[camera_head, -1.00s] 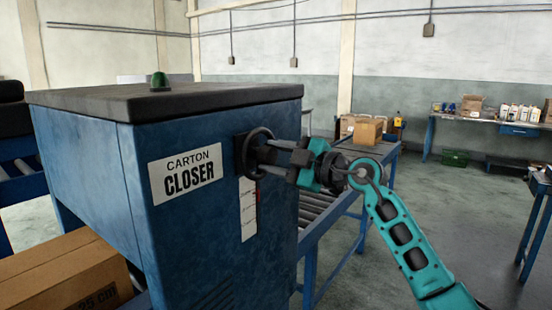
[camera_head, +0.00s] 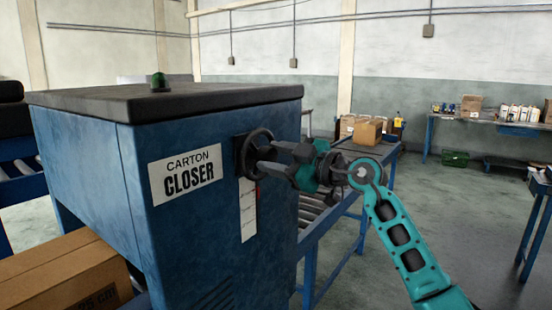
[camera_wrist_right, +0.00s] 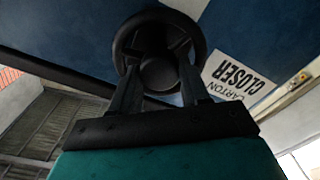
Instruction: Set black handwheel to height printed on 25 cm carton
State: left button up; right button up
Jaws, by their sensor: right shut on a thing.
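The black handwheel (camera_head: 256,152) is on the side of the blue carton closer (camera_head: 190,230), right of its "CARTON CLOSER" label (camera_head: 184,173). My right gripper (camera_head: 262,157) is shut on the handwheel. In the right wrist view its two fingers reach the wheel (camera_wrist_right: 158,60) on either side of the hub. A white scale strip (camera_head: 248,210) with a red mark near its top is below the wheel; its writing is too small to read. The carton (camera_head: 65,270) at the lower left shows a partly cut "25 cm" print. My left gripper is not in view.
A roller conveyor (camera_head: 312,212) runs behind the closer, with open cartons (camera_head: 368,130) at its far end. A workbench (camera_head: 480,121) with bottles and boxes stands along the back wall.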

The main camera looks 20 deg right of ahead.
jog(key=shift+f, duration=0.1)
jog(key=o, duration=1.1)
jog(key=shift+c, duration=0.2)
jog(key=shift+s+d, duration=0.1)
jog(key=b+v, duration=0.1)
jog(key=v, duration=1.1)
jog(key=shift+s+d, duration=0.25)
